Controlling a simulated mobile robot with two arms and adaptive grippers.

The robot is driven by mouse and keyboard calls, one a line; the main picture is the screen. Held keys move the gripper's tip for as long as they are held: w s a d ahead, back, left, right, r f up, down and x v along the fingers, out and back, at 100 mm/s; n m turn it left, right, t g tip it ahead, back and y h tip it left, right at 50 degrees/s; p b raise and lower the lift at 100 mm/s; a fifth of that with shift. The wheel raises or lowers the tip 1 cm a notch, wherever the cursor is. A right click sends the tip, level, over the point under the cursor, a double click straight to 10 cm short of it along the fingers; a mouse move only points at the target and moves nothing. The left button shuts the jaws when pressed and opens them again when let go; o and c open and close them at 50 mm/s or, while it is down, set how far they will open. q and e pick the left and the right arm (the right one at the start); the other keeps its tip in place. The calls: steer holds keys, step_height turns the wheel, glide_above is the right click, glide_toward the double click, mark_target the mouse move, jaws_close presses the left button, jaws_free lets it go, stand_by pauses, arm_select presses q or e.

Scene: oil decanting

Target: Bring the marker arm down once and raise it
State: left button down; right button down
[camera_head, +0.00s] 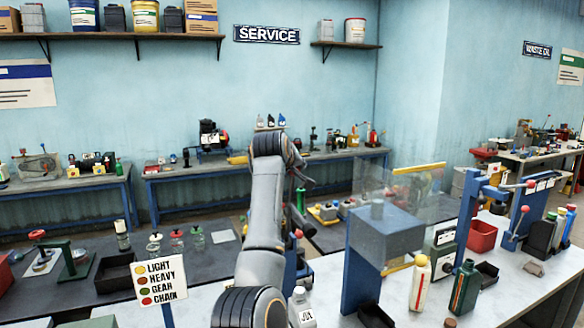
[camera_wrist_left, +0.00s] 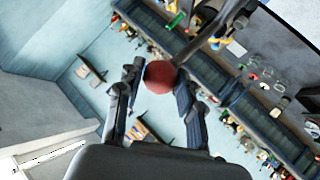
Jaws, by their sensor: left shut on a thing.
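In the left wrist view a round red knob (camera_wrist_left: 160,77) on a dark rod (camera_wrist_left: 205,40) sits between the two fingers of my left gripper (camera_wrist_left: 158,80). The fingers are shut on the knob from both sides. The rod runs from the knob toward the upper right. In the head view a grey arm of mine rises through the middle, and its gripper is hidden or too small to make out. A small red knob (camera_head: 298,233) shows just right of that arm; I cannot tell whether it is the held one. My right gripper is not in view.
A sign (camera_head: 160,281) reading light, heavy, gear, chain stands at the front left. A blue-grey block-shaped machine (camera_head: 384,232) with a clear panel stands right of the arm. Bottles (camera_head: 464,287) and a blue lever frame (camera_head: 515,225) with a red knob are further right.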

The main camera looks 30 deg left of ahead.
arm_select(q)
steer(key=shift+a+r, duration=0.1)
steer(key=shift+r, duration=0.2)
steer(key=c, duration=1.3)
jaws_free()
steer(key=o, duration=0.4)
steer(key=shift+w+f, duration=0.15)
steer(key=shift+w, duration=0.15)
steer(key=shift+c, duration=0.2)
steer(key=shift+o, duration=0.4)
steer(key=shift+x, duration=0.95)
steer(key=shift+f, duration=0.1)
steer(key=shift+s, duration=0.15)
steer(key=v, duration=1.1)
steer(key=shift+s, duration=0.3)
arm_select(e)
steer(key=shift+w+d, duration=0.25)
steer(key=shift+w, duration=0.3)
arm_select(q)
steer(key=shift+w, duration=0.1)
